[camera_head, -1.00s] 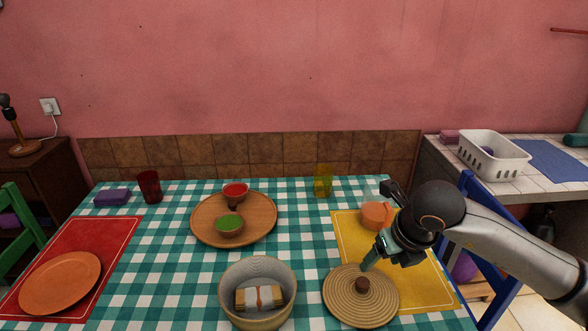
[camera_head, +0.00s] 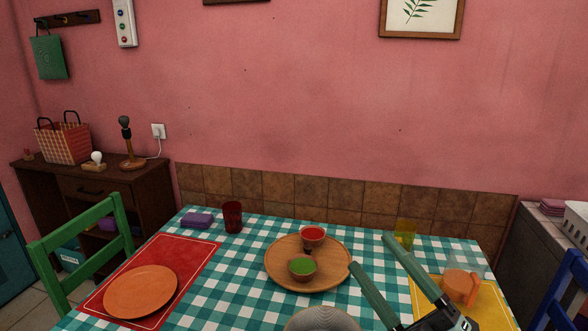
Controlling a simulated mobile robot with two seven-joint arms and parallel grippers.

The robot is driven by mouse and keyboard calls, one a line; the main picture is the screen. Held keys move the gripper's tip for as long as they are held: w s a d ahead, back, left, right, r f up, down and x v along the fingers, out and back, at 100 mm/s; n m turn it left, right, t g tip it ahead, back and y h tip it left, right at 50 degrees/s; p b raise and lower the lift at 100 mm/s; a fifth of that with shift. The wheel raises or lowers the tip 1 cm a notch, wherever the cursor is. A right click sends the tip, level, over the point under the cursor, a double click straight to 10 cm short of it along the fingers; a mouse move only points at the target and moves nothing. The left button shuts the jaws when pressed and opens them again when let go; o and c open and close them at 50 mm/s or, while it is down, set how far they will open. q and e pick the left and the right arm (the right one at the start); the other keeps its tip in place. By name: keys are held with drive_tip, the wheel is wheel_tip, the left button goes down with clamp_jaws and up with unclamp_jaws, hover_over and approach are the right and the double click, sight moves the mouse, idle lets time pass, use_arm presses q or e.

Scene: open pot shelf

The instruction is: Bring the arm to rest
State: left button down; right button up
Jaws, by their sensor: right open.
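My right gripper (camera_head: 372,264) comes in at the bottom right, its two long greenish fingers spread apart with nothing between them. Its fingers show in front of the table, between the wooden tray (camera_head: 290,284) and the yellow placemat (camera_head: 490,294). The tray holds a bowl of red sauce (camera_head: 313,235) and a bowl of green sauce (camera_head: 302,267). The woven pot (camera_head: 322,320) is cut off by the bottom edge. The round lid is out of view. My left gripper is not in view.
An orange cup (camera_head: 457,285) stands on the yellow placemat, near a yellow glass (camera_head: 405,234). At the left are an orange plate (camera_head: 140,292) on a red placemat (camera_head: 187,251), a dark red glass (camera_head: 232,217) and a purple sponge (camera_head: 197,220). Green (camera_head: 85,240) and blue (camera_head: 565,290) chairs flank the table.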

drive_tip(key=w+d+f+m+t+h, duration=0.25)
drive_tip(key=d+f+m+h, duration=0.4)
drive_tip(key=m+h, duration=0.4)
drive_tip(key=s+d+f+m+g+h, duration=0.1)
drive_tip(key=s+d+f+m+g, duration=0.1)
drive_tip(key=f, duration=0.5)
drive_tip(key=s+d+f+m+g+h, duration=0.2)
drive_tip(key=s+f+m+g, duration=0.1)
drive_tip(key=f+g, duration=0.3)
drive_tip(key=s+d+f+m+g+h, duration=0.2)
drive_tip(key=s+f+m+g, duration=0.1)
drive_tip(key=f, duration=0.5)
drive_tip(key=shift+s+d+f+g, duration=0.1)
drive_tip(key=shift+s+g, duration=0.35)
drive_tip(key=shift+s, duration=0.25)
drive_tip(key=s+a+f+g+y, duration=0.25)
drive_tip(key=s+f+g, duration=0.4)
drive_tip(key=s, duration=0.55)
drive_tip(key=w+a+f+t+y+p, duration=0.1)
drive_tip(key=w+a+f+t+p, duration=0.2)
drive_tip(key=p, duration=0.5)
drive_tip(key=w+a+t, duration=0.1)
drive_tip(key=a+t, duration=0.1)
drive_tip(key=t, duration=0.1)
drive_tip(key=shift+w+f+y, duration=0.15)
drive_tip(key=shift+w+y, duration=0.15)
drive_tip(key=shift+w, duration=0.05)
